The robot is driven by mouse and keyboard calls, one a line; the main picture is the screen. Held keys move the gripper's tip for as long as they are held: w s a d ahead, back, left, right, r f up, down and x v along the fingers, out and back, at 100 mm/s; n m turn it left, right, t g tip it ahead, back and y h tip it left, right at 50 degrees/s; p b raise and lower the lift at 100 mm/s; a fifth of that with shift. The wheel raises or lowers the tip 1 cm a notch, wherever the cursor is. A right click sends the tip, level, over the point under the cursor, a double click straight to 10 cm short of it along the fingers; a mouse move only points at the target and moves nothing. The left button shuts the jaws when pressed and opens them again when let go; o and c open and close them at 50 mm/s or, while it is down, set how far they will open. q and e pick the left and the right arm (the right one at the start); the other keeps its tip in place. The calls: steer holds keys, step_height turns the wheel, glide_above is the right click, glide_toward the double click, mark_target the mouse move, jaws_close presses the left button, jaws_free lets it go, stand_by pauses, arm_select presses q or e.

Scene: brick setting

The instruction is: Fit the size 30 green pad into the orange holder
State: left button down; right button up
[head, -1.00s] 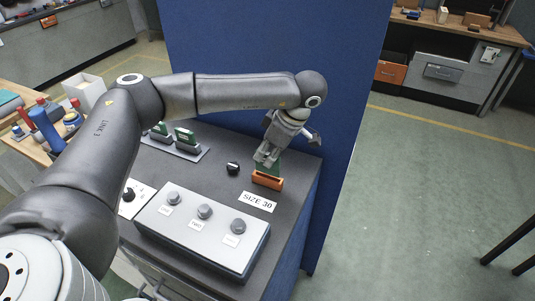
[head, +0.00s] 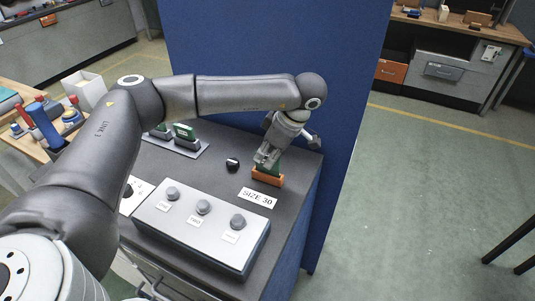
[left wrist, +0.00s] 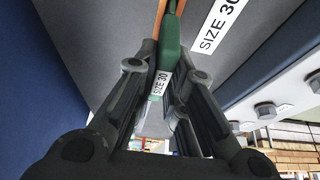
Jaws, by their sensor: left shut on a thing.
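My left gripper (head: 266,158) is shut on the green pad (head: 279,167), directly above the orange holder (head: 268,178) at the right part of the grey bench top. The pad's lower edge meets the holder and looks to be in its slot; how deep it sits I cannot tell. In the left wrist view the pad (left wrist: 171,48) stands between the fingers (left wrist: 160,78), with a "SIZE 30" label on it. A strip of the orange holder (left wrist: 160,17) shows beyond it. A "SIZE 30" plate (head: 256,197) lies in front of the holder. My right gripper is not in view.
A grey box with several knobs (head: 204,232) stands in front on the bench. A black knob (head: 232,164) is left of the holder. A rack with other green pads (head: 185,137) is farther left. A blue panel (head: 270,60) rises close behind.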

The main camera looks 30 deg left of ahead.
mark_target(268, 155)
arm_select(q)
steer(key=shift+f+b, duration=0.8)
steer(key=shift+f, duration=0.3)
steer(key=c, duration=1.4)
jaws_free()
steer(key=shift+r, duration=0.1)
steer(key=o, duration=0.4)
steer(key=shift+r, duration=0.1)
steer(key=shift+r+p, duration=1.6)
steer(key=shift+r, duration=1.3)
steer(key=shift+f, duration=0.1)
